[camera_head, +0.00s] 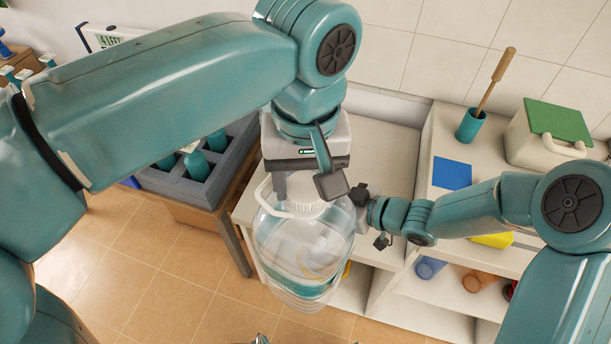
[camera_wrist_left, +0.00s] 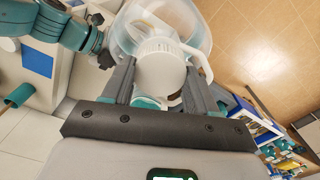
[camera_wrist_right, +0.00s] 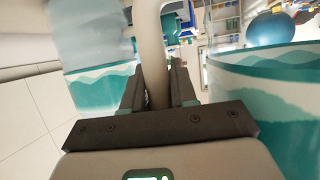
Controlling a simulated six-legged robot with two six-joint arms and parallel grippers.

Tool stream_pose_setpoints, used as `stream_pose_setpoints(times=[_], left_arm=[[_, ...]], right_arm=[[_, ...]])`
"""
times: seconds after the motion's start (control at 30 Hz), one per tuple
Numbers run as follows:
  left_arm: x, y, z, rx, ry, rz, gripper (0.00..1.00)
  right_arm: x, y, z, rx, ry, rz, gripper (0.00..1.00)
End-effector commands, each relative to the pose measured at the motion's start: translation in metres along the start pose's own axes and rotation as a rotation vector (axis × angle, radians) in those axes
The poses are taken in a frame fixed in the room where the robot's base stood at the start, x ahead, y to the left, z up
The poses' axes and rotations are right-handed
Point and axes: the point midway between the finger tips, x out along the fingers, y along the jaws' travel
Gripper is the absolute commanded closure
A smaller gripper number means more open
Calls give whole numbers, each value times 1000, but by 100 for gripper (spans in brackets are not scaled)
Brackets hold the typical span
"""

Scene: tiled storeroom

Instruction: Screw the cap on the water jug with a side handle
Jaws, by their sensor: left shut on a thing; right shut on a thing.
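The clear water jug (camera_head: 290,250) with a teal wavy label hangs upright in front of the white shelf unit in the head view. The white cap (camera_wrist_left: 160,70) is at the jug's mouth; whether its threads are engaged cannot be told. My left gripper (camera_head: 308,188) comes from above, its fingers shut on the cap's sides. A white loop (camera_head: 272,198) sticks out beside the jug's neck. My right gripper (camera_head: 370,215) is at the jug's right side. In the right wrist view its fingers are shut on the pale side handle (camera_wrist_right: 153,50).
A grey crate with teal bottles (camera_head: 197,165) stands on a wooden table at left. The white shelf unit (camera_head: 385,150) holds a teal pot with a wooden-handled tool (camera_head: 471,125), a blue square (camera_head: 452,172) and a green-lidded container (camera_head: 555,130). Tiled floor is open at lower left.

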Motion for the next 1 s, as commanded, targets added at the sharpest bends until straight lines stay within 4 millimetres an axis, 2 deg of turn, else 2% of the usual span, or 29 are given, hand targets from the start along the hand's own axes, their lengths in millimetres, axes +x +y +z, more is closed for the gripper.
stream_pose_setpoints(times=[0.07, 0.17, 0.5, 0.6, 0.63, 0.77, 0.8, 0.87, 0.9, 1.0], left_arm=[[0, 0, 0, 23, 0, 0, 78], [0, 0, 0, 148, 0, 0, 78], [1, 0, 0, 1025, 0, 0, 79], [1, 0, 0, 1225, 0, 0, 79], [1, 0, 0, 1272, 0, 0, 79], [1, 0, 0, 1272, 0, 0, 79], [1, 0, 0, 1271, 0, 0, 39], [1, 0, 0, 1270, 0, 0, 19], [1, 0, 0, 1270, 0, 0, 17], [1, 0, 0, 1269, 0, 0, 17]], right_arm=[[0, 0, 0, 1, 0, 0, 100], [0, 0, 0, 1, 0, 0, 100], [0, 0, 0, 1, 0, 0, 100], [0, 0, 0, 1, 0, 0, 100], [0, 0, 0, 1, 0, 0, 100], [0, 0, 0, 1, 0, 0, 100], [0, 0, 0, 1, 0, 0, 100], [0, 0, 0, 1, 0, 0, 100], [0, 0, 0, 1, 0, 0, 100], [0, 0, 0, 1, 0, 0, 100]])
